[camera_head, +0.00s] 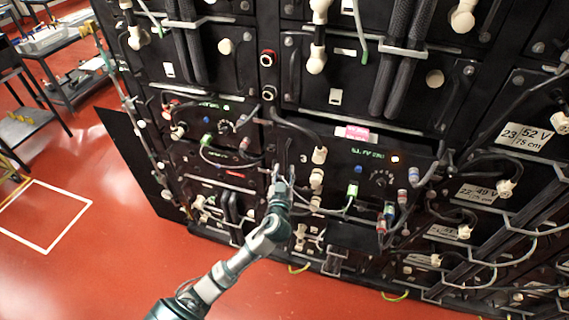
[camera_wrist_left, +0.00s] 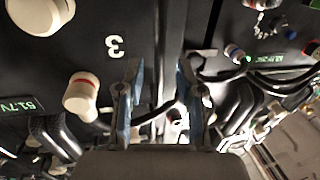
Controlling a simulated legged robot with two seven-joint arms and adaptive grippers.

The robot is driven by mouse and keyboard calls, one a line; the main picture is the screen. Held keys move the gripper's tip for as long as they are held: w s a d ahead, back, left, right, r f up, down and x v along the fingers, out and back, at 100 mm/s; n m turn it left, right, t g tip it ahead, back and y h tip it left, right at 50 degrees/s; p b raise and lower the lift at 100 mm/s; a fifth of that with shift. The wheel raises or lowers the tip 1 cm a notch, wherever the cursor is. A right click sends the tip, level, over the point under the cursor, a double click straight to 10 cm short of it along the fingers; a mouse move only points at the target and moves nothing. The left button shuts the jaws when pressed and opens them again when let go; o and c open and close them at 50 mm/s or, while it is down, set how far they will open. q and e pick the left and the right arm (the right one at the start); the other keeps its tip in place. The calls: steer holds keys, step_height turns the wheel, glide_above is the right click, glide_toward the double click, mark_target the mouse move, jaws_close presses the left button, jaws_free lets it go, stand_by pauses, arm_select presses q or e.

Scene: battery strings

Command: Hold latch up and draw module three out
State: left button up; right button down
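Module three shows as a black front panel marked "3" in the wrist view (camera_wrist_left: 92,52), with cream and red-ringed connectors on it. In the head view this panel (camera_head: 335,170) lies just right of my left gripper (camera_head: 283,172). In the left wrist view my left gripper (camera_wrist_left: 161,72) has its two fingers apart, one on each side of the dark vertical strip (camera_wrist_left: 160,40) beside the module. A dark curved piece passes between the fingers, and I cannot tell whether they touch it. I cannot make out the latch clearly. My right gripper is not in view.
Black battery modules with cables and cream connectors fill the rack (camera_head: 400,90). A pink label (camera_head: 352,133) sits above the panel. Cables (camera_head: 345,205) hang close right of the gripper. A grey cart (camera_head: 75,80) stands at left. The red floor (camera_head: 110,260) is clear in front.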

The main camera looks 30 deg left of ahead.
mark_target(285, 167)
arm_select(q)
steer(key=shift+x, duration=1.25)
steer(key=shift+w, duration=0.4)
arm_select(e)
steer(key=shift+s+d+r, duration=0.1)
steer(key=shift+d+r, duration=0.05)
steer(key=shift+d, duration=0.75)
arm_select(q)
steer(key=shift+a, duration=0.2)
steer(key=shift+c, duration=0.3)
jaws_close()
steer(key=shift+d, duration=0.1)
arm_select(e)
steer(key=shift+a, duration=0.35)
